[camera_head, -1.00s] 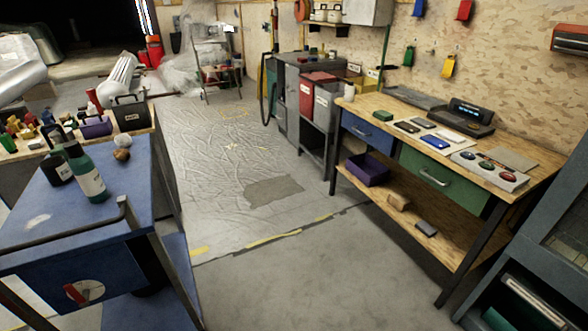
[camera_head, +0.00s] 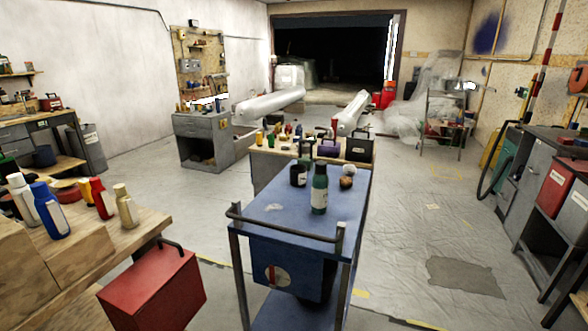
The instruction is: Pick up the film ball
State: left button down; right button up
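No thing in view is clearly the film ball. On the blue cart's top (camera_head: 285,205), near its far right corner, sit a small brownish round thing (camera_head: 346,183) and a pale round thing (camera_head: 349,169) close behind it. They are too small to tell whether either is crumpled film. The plastic-sheeted floor (camera_head: 410,230) lies right of the cart, with a grey patch (camera_head: 465,276) on it. Neither of my grippers is in view.
On the cart stand a green bottle (camera_head: 319,190) and a dark mug (camera_head: 298,175). A wooden bench with bottles (camera_head: 70,240) and a red toolbox (camera_head: 155,290) are at the near left. Grey cabinets (camera_head: 540,180) stand right. The sheeted floor between cart and cabinets looks clear.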

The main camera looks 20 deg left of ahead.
aim_at(349, 170)
jog(key=u, duration=0.15)
jog(key=i+l+u, duration=0.4)
jog(key=i+l, duration=0.3)
jog(key=i+l+u, duration=0.2)
jog(key=i+l, duration=0.15)
jog(key=i+l+u, duration=0.2)
jog(key=l, duration=0.35)
jog(key=i+l+u, duration=0.2)
jog(key=i+l, duration=0.15)
jog(key=l, duration=0.2)
jog(key=i+l+u, duration=0.25)
jog(key=l, duration=0.3)
jog(key=i+l+u, duration=0.2)
jog(key=l, duration=0.4)
jog(key=i+l+u, duration=0.2)
jog(key=l, duration=0.4)
jog(key=k, duration=0.1)
